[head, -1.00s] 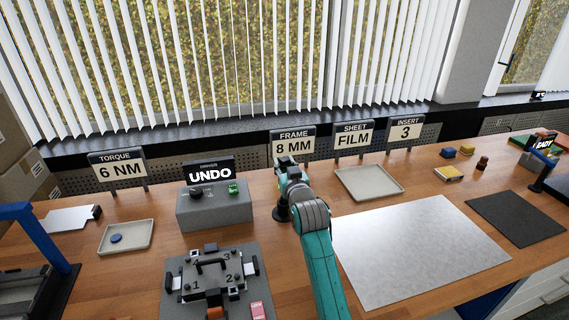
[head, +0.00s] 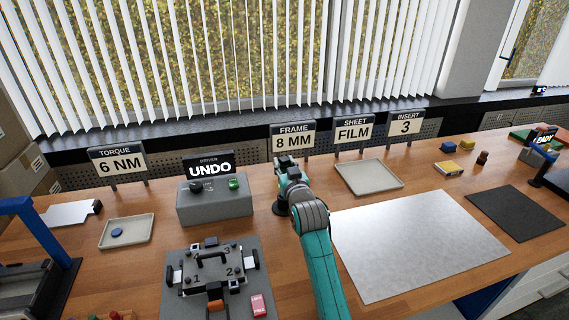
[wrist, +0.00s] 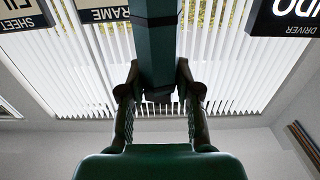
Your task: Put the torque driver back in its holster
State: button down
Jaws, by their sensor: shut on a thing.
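My gripper (head: 290,178) is above the bench, in front of the FRAME 8 MM sign. In the wrist view its two fingers (wrist: 158,98) are closed on a dark teal, straight-sided body, which seems to be the torque driver (wrist: 157,45). The driver runs from between the fingers to the top edge of that view. In the head view my gripper and arm hide most of it. A small black round piece (head: 280,208), perhaps the holster or a tool end, shows at the bench just below my gripper. I cannot tell whether the driver touches it.
A grey box with the UNDO display (head: 212,205) stands left of my gripper. A clamp fixture (head: 175,304) is in front of it. A beige tray (head: 370,190) and a pale sheet (head: 420,245) lie right. A tray with a blue disc (head: 140,231) lies left.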

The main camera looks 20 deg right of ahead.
jog(key=shift+f, duration=0.95)
jog(key=c, duration=0.8)
grip_release()
jog(key=shift+o, duration=0.4)
jog(key=shift+f, duration=0.15)
jog(key=s, duration=1.2)
jog(key=shift+s, duration=0.1)
